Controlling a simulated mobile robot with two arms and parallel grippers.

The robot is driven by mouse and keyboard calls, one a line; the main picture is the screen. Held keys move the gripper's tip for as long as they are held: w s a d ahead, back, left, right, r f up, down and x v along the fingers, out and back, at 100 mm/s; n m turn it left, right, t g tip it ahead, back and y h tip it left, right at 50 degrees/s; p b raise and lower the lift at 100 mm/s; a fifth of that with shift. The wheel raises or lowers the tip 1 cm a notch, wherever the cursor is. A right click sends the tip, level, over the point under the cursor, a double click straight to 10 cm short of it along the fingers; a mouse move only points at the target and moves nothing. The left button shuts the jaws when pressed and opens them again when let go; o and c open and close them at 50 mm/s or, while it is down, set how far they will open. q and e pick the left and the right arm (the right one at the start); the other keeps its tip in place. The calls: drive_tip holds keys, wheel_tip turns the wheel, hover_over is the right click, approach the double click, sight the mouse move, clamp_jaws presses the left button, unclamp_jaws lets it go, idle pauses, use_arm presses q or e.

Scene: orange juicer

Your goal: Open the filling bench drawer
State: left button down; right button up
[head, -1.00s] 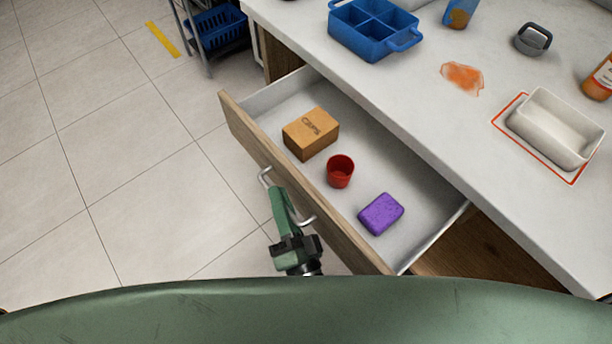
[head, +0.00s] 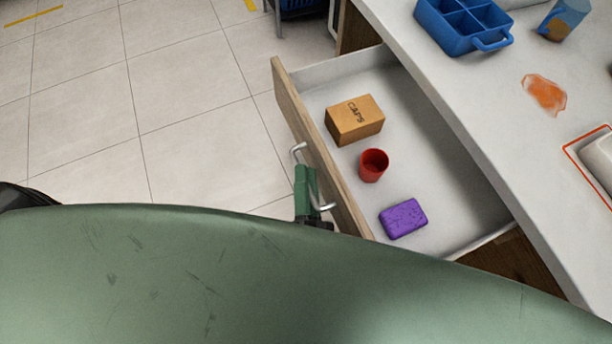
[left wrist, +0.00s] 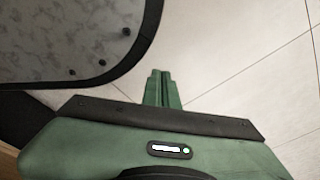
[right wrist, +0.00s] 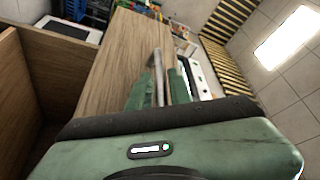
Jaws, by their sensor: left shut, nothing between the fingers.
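The bench drawer (head: 445,205) stands well out from under the white counter, its inside in plain sight. Its wooden front carries a metal bar handle (head: 299,150). My right gripper (head: 307,178) is at this handle, on the outer side of the drawer front. My left gripper (left wrist: 162,88) shows only in the left wrist view, shut and empty above the tiled floor.
The drawer holds a CAPS box (head: 354,120), a red cup (head: 373,165) and a purple sponge-like block (head: 403,219). On the counter (head: 480,95) are a blue divided tote (head: 462,38), a cup and an orange spill (head: 544,94). Tiled floor (head: 190,90) left of the drawer is clear.

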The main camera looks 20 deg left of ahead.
drive_tip(key=v, duration=0.8)
drive_tip(key=shift+w, duration=0.1)
idle(0.4)
